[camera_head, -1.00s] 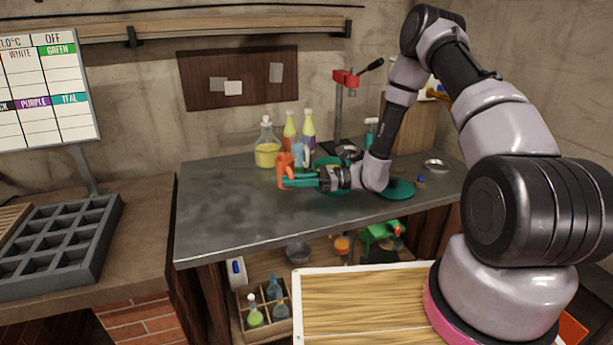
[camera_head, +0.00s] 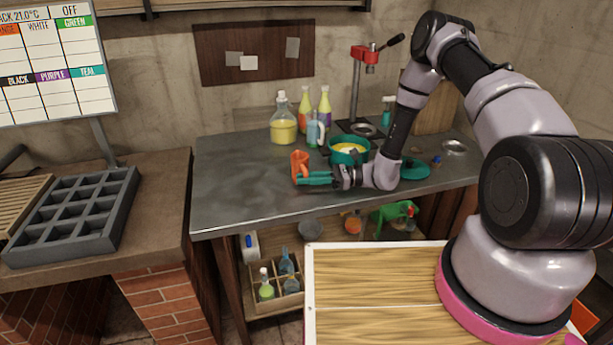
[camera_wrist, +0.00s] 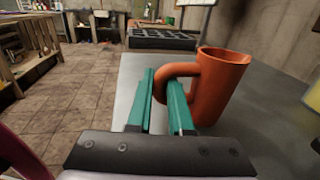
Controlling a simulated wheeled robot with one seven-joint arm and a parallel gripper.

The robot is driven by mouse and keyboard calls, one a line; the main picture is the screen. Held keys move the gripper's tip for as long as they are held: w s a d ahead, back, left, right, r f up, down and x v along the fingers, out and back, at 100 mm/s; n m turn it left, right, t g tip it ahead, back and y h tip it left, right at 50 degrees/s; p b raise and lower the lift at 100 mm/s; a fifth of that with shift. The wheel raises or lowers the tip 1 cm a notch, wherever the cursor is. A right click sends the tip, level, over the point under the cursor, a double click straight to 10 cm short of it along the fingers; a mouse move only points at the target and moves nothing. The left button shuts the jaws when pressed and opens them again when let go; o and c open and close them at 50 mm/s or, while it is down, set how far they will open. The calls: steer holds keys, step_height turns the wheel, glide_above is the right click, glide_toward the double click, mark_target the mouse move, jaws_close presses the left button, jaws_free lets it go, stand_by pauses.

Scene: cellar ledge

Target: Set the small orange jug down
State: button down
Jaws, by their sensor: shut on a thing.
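The small orange jug (camera_head: 299,164) is upright at the left end of my arm, over the grey worktop. My gripper (camera_head: 305,178) has teal fingers and is shut on the jug's handle. In the wrist view the jug (camera_wrist: 222,88) stands to the right of the fingers, its open rim up, and the handle passes between the fingertips (camera_wrist: 160,90). The worktop (camera_head: 240,195) lies below it. I cannot tell whether the jug's base touches the worktop.
Behind stand a flask of yellow liquid (camera_head: 283,124), spray bottles (camera_head: 324,108) and a blue-white jug (camera_head: 314,130). A teal pot (camera_head: 348,158) with yellow contents and a teal lid (camera_head: 416,169) are near my arm. The worktop's left part is clear. A grey compartment tray (camera_head: 75,218) sits further left.

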steer(key=shift+f, duration=0.55)
stand_by(0.4)
steer(key=c, duration=0.7)
jaws_free()
steer(key=shift+c, duration=0.2)
